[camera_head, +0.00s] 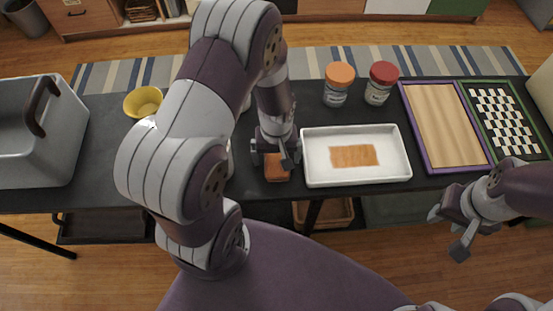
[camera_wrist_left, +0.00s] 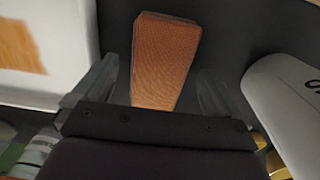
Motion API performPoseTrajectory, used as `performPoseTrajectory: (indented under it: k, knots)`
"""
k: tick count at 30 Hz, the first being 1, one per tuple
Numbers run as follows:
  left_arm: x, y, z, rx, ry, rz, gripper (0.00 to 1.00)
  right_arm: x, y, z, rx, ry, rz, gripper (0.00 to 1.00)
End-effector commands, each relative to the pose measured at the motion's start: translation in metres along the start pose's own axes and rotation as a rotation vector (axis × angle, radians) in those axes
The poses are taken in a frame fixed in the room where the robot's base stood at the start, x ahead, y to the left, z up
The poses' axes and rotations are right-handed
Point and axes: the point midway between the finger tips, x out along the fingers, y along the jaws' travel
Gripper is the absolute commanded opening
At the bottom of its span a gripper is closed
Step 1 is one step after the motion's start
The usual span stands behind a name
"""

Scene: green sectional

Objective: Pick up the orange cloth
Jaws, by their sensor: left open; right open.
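The orange cloth (camera_head: 277,172) lies on the dark table just left of the white tray, near the table's front edge. In the left wrist view the cloth (camera_wrist_left: 165,55) is an orange-brown textured block between the fingers. My left gripper (camera_head: 276,158) is open above the cloth, with one finger on each side of it; the wrist view shows a gap on both sides (camera_wrist_left: 160,92). The gripper partly hides the cloth in the head view. My right gripper (camera_head: 450,232) is open and empty, in front of the table at the right.
The white tray (camera_head: 398,172) holds a flat orange-brown patch. Two jars, orange-lidded (camera_head: 338,84) and red-lidded (camera_head: 380,82), stand behind it. A wooden board (camera_head: 440,115) and checkered board (camera_head: 503,118) lie right. A yellow bowl (camera_head: 143,101) and grey bin (camera_head: 40,135) are left.

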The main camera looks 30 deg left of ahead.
Motion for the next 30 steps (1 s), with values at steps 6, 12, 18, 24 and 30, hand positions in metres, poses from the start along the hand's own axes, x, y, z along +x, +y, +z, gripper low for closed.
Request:
performPoseTrajectory:
  k: [6, 12, 18, 24, 30]
  knots:
    - [0.000, 0.000, 0.000, 0.000, 0.000, 0.000, 0.44, 0.000, 0.000, 0.000, 0.000, 0.000, 0.000, 0.43]
    - [-0.001, 0.000, 0.000, 0.000, 0.000, 0.000, 0.39, 0.000, 0.000, 0.000, 0.000, 0.000, 0.000, 0.43]
    - [-0.007, 0.000, 0.000, 0.000, 0.001, 0.000, 0.39, -0.001, 0.000, 0.000, 0.000, 0.000, 0.000, 0.43]
    - [-0.038, 0.001, -0.001, 0.000, 0.003, 0.001, 0.39, -0.006, 0.000, -0.001, 0.000, 0.000, 0.000, 0.43]
    - [-0.065, 0.038, 0.011, 0.009, 0.002, 0.001, 0.39, -0.007, 0.000, -0.001, 0.000, 0.000, 0.000, 0.43]
